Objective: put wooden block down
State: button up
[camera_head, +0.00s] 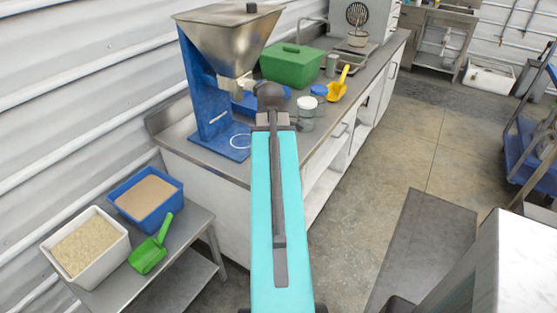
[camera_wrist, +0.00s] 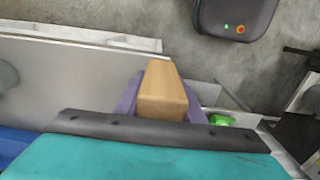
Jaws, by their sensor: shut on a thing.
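The wooden block (camera_wrist: 163,88) is a light brown box in the middle of the wrist view. My gripper (camera_wrist: 164,98) is shut on it, with a purple-grey finger along each side. The block's near end faces the wrist camera. Its height above whatever lies below cannot be told. In the head view my turquoise arm reaches toward the steel-topped counter (camera_head: 178,143), and neither the block nor the gripper's fingers can be made out there.
The counter holds a steel hopper (camera_head: 225,45) on a blue stand, a green box (camera_head: 292,64), a jar (camera_head: 306,112) and a yellow scoop (camera_head: 339,85). A low table (camera_head: 205,218) carries a white bin (camera_head: 118,262), a blue bin (camera_head: 174,207) and a green scoop (camera_head: 150,254).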

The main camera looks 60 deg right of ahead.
jog(key=shift+s+d, duration=0.3)
jog(key=shift+s, duration=0.35)
jog(key=shift+w+d, duration=0.1)
jog(key=w+d+p, duration=0.2)
jog(key=w+d, duration=0.2)
jog(key=d, duration=0.2)
jog(key=w+d+f+p, duration=0.1)
jog(key=w+d+p, duration=0.1)
jog(key=w+d, duration=0.2)
jog(key=d, duration=0.3)
jog(key=shift+d+f, duration=0.25)
jog(key=shift+d, duration=0.05)
jog(key=shift+w+f, duration=0.1)
jog(key=shift+f+p, duration=0.8)
jog(key=shift+f, duration=0.9)
jog(key=shift+f, duration=0.15)
